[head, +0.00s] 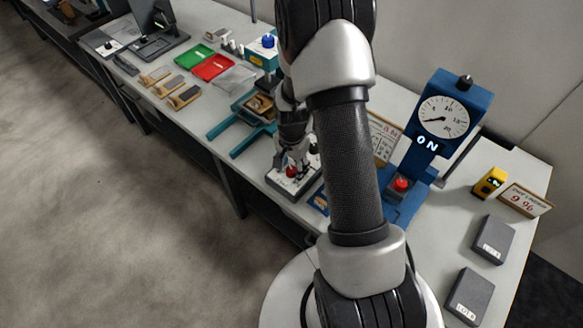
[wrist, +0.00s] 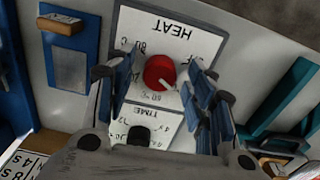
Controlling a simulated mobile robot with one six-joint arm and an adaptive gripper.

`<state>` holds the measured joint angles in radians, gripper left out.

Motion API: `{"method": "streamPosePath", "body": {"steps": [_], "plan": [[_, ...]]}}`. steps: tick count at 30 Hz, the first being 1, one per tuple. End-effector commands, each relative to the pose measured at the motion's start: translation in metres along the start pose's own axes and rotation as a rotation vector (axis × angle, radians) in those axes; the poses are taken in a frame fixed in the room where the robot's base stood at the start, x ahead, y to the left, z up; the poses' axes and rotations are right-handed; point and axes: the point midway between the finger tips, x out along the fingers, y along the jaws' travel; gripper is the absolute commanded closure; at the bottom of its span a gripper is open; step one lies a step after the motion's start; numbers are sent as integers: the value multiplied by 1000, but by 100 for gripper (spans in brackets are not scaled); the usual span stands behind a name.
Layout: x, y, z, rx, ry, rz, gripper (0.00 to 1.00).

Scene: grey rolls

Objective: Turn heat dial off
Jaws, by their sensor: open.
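The red heat dial (wrist: 160,73) sits on a white panel (wrist: 185,20) marked HEAT, which appears upside down in the wrist view. A pale pointer line on the dial points to the lower right there. In the head view the dial (head: 291,171) shows as a red spot under my gripper (head: 292,160). In the wrist view my gripper (wrist: 163,85) is open, with blue-padded fingers on either side of the dial and gaps between. A black knob (wrist: 139,135) below the TIME label is partly hidden by my gripper.
A blue press with a round gauge (head: 443,117) and a display reading ON stands to the right. A teal frame (head: 240,122) lies to the left. Green (head: 194,57) and red (head: 213,67) trays are farther back. Two grey blocks (head: 493,240) (head: 469,296) lie at the right.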

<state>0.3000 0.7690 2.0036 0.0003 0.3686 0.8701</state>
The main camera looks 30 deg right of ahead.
Motion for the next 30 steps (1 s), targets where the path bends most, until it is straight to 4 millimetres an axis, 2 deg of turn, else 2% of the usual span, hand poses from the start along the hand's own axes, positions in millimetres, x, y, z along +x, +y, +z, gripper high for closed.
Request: {"method": "streamPosePath", "body": {"steps": [6, 26, 30], "plan": [[0, 0, 0, 0, 0, 0, 51], [0, 0, 0, 0, 0, 0, 95], [0, 0, 0, -4, 0, 0, 95]]}}
